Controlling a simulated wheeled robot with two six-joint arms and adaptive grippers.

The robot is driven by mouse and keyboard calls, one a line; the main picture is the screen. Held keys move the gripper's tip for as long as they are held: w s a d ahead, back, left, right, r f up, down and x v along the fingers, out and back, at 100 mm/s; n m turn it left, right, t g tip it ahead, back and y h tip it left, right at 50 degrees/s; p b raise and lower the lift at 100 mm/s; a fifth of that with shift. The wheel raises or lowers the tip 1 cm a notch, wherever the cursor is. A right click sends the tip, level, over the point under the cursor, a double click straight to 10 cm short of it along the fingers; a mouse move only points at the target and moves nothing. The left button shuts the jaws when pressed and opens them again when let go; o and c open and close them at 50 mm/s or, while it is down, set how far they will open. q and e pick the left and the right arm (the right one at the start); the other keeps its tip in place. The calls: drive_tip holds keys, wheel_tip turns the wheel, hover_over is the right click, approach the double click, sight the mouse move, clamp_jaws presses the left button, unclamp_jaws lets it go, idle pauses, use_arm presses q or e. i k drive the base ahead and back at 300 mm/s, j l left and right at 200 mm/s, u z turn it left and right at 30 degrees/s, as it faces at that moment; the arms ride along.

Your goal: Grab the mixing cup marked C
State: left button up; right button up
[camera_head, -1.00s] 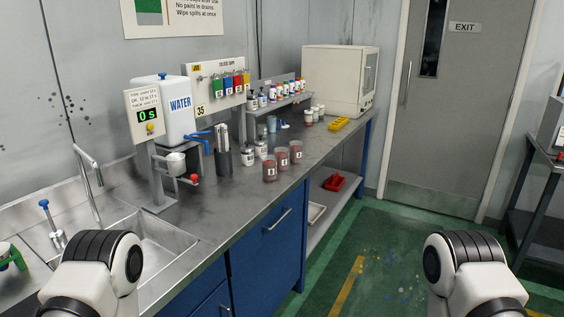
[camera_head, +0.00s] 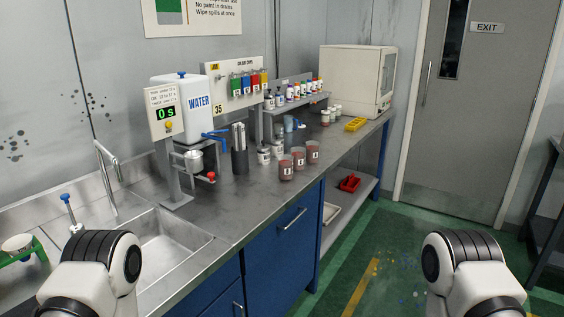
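Three reddish translucent cups with small white labels stand upright in a row on the steel counter: a near cup (camera_head: 286,174), a middle cup (camera_head: 298,165) and a far cup (camera_head: 313,159). The letters on their labels are too small to read, so I cannot tell which is C. Links of my two arms show at the bottom left and bottom right corners, well short of the cups. Neither gripper is in the picture.
The counter (camera_head: 245,205) has bare room in front of the cups. A water tank (camera_head: 188,108), a sink (camera_head: 160,247) and a white oven-like box (camera_head: 350,80) are also along the counter.

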sight(298, 153)
drive_tip(key=i+l+u, duration=0.2)
drive_tip(key=u, duration=0.25)
drive_tip(key=i+l+u, duration=0.15)
drive_tip(key=u, duration=0.25)
drive_tip(key=i+l+u, duration=0.1)
drive_tip(key=l+u, duration=0.35)
drive_tip(key=j, duration=0.1)
